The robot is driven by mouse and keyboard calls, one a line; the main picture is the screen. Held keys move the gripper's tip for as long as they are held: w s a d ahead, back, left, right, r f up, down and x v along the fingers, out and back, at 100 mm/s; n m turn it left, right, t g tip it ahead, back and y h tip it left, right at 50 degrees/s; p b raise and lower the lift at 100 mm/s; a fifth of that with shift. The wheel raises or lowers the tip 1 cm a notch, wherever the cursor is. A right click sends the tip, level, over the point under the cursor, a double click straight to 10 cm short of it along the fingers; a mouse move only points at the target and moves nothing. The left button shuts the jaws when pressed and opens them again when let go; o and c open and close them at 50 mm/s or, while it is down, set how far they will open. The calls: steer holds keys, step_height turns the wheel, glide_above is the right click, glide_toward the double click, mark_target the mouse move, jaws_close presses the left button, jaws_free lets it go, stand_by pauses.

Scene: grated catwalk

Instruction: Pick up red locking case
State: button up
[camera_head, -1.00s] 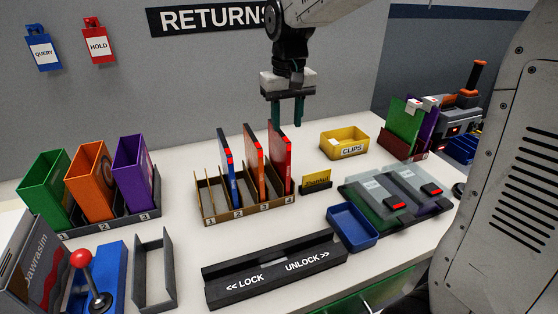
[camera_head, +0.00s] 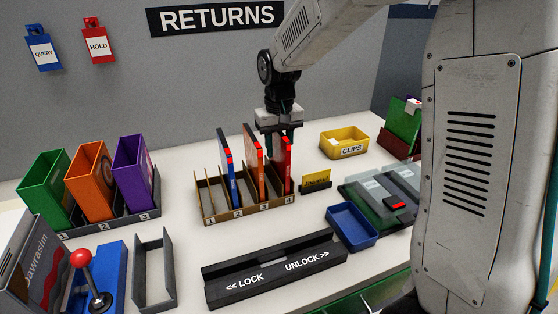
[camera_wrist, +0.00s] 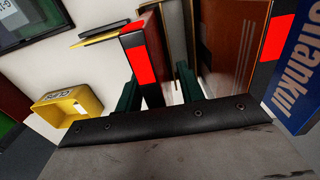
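The red locking case (camera_head: 288,168) stands upright in slot 4, at the right end of the brown numbered rack (camera_head: 250,210). My gripper (camera_head: 285,143) is lowered over its top, and the fingertips are partly hidden by the case in the head view. In the wrist view, the case's bright red edge (camera_wrist: 140,62) lies between the two teal fingers of my gripper (camera_wrist: 158,95). The fingers are apart, one on each side of the case, with a gap showing at the right finger. Whether the left finger touches is unclear.
An orange case (camera_head: 254,163) and a blue case (camera_head: 231,170) stand close by to the left in the same rack. A small yellow card holder (camera_head: 316,181) is just right, with the yellow clips bin (camera_head: 344,142) behind. A lock/unlock bar (camera_head: 272,270) lies in front.

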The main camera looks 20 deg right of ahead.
jaws_close()
steer(key=shift+r, duration=0.1)
